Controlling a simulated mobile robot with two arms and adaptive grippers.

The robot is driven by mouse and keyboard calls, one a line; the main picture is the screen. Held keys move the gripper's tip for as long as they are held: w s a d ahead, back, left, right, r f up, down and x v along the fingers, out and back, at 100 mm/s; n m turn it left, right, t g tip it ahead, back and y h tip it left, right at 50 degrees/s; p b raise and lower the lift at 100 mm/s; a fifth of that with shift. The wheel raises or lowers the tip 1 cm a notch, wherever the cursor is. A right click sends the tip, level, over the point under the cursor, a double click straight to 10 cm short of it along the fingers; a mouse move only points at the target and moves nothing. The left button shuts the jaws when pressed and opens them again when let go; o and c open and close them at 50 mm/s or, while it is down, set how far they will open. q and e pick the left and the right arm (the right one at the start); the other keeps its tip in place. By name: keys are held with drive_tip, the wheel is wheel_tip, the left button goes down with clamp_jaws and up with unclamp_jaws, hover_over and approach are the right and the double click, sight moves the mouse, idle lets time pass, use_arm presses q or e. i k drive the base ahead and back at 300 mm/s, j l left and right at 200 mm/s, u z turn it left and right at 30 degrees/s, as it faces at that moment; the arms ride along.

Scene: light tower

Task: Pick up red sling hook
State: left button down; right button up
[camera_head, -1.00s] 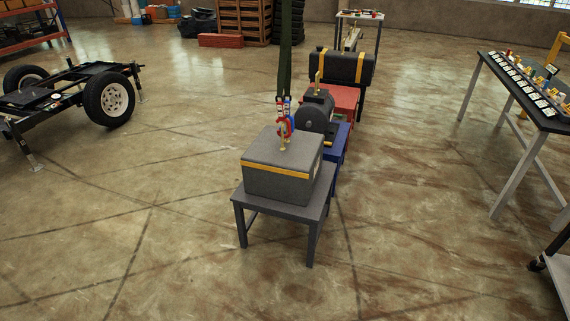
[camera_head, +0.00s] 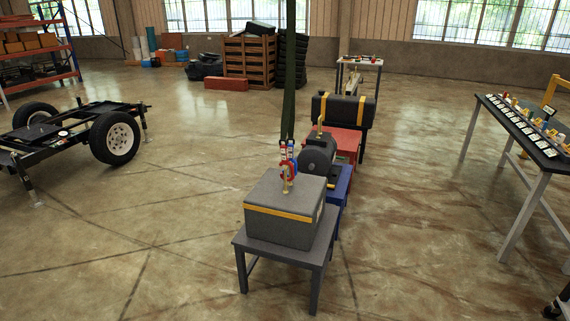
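The red sling hook (camera_head: 284,169) hangs at the lower end of dark green slings (camera_head: 288,75) that come down from above the view. There seem to be two hooks side by side, with red, white and blue parts, too small to tell apart. They hang just over the top of a grey box (camera_head: 285,220) with a yellow band, close to a small yellow fitting (camera_head: 286,185) on its lid. I cannot tell whether they are hooked to it. The box stands on a grey table (camera_head: 318,252). Neither of my grippers is in view.
A dark motor (camera_head: 317,155) on a blue stand and a black tank (camera_head: 350,112) with yellow straps stand behind the box. A wheeled trailer frame (camera_head: 85,130) is at left. A black-topped table (camera_head: 525,130) with small parts is at right. The floor between is open.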

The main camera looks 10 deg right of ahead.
sight(284, 148)
drive_tip(key=i+j+z, duration=0.15)
drive_tip(key=i+z, duration=0.25)
drive_tip(key=i+j+z, duration=0.15)
drive_tip(key=z, duration=0.3)
